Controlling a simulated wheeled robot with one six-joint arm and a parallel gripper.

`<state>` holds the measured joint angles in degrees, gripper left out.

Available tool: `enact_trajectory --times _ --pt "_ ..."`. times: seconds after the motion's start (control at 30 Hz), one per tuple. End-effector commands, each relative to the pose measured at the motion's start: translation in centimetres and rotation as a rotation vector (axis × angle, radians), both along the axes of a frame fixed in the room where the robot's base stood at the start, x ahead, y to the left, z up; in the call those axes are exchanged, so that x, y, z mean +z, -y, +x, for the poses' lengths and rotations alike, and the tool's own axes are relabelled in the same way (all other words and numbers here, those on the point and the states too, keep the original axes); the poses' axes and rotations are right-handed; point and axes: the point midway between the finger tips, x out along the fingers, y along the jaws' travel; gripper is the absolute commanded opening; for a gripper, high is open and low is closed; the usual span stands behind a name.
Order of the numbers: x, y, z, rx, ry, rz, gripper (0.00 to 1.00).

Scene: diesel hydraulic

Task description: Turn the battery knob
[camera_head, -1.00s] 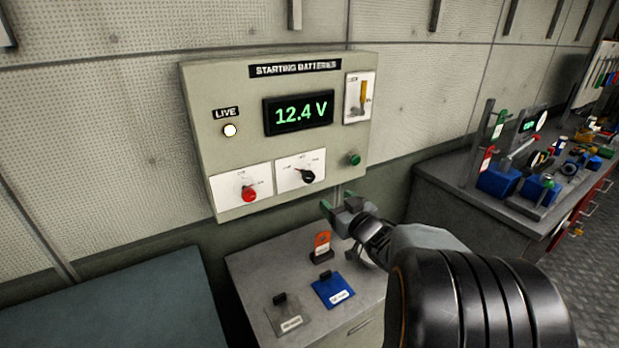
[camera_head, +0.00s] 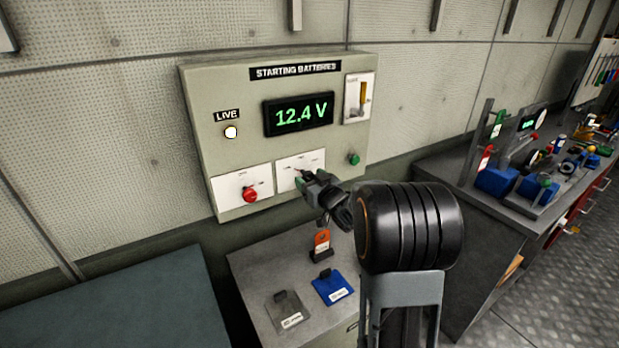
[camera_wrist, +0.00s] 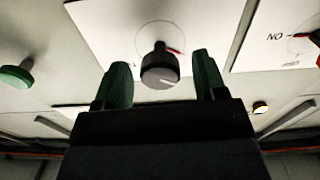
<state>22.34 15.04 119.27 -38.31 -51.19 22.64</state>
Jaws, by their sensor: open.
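The beige battery panel (camera_head: 215,90) is on the wall, marked STARTING BATTERIES. Its black knob (camera_wrist: 160,66) sits on a white plate (camera_wrist: 100,25) and shows between my fingers in the wrist view. In the head view my gripper (camera_head: 305,182) hides this knob. My gripper (camera_wrist: 162,72) is open, with one green finger to each side of the knob; I cannot tell whether either touches it. A red knob (camera_head: 249,195) is on the plate to the left in the head view. The display (camera_head: 298,114) reads 12.4 V, and the LIVE lamp (camera_head: 231,132) looks white.
A green button (camera_head: 353,159) and a yellow lever (camera_head: 362,95) are on the panel's right side. Below, a grey cabinet top (camera_head: 258,275) holds an orange tag (camera_head: 321,243), a blue item (camera_head: 332,287) and a grey item (camera_head: 288,310). A cluttered workbench (camera_head: 440,185) stands right.

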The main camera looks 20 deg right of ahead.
Motion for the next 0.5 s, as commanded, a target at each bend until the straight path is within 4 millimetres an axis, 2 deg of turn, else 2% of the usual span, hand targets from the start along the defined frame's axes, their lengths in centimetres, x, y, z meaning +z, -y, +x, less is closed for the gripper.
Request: enact_trajectory --times 0.4,0.5 --pt "-0.02 -0.07 0.54 0.000 0.000 0.000 0.65" --pt "-0.01 -0.07 0.53 0.000 0.000 0.000 0.56"
